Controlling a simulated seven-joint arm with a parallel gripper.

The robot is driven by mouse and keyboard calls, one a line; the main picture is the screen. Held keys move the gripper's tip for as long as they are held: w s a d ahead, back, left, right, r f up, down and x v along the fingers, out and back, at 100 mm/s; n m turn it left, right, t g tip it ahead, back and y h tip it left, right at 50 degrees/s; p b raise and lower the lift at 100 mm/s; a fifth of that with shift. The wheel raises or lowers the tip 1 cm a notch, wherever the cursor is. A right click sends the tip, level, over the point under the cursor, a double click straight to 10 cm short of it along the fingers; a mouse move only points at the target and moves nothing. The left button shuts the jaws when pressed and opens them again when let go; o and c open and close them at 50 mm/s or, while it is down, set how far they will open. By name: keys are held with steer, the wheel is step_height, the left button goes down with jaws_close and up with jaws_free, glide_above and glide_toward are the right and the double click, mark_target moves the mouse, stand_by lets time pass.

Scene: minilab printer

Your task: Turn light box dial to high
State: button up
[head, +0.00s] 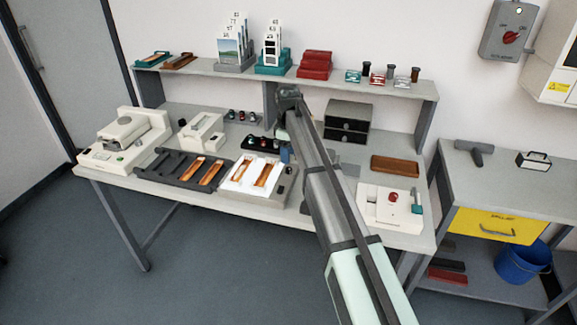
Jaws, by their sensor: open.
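The light box (285,195) lies at the front middle of the bench. Its lit white top (237,187) bears orange film strips (263,173). A small dark spot on the right part of its casing may be the dial, but it is too small for me to read its setting. My gripper (284,143) is small and partly hidden at the far end of my arm, behind and above the light box. It is open, and it appears apart from the dial. I see nothing held in it.
A dark tray (173,168) adjoins the light box on the left. A white device with a red knob (393,197) stands at the right. Black drawers (347,122) and small bottles stand behind. A raised shelf (215,76) spans the back. My arm crosses the bench.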

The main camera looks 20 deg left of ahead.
mark_target(289, 168)
steer(key=shift+f, duration=3)
jaws_close()
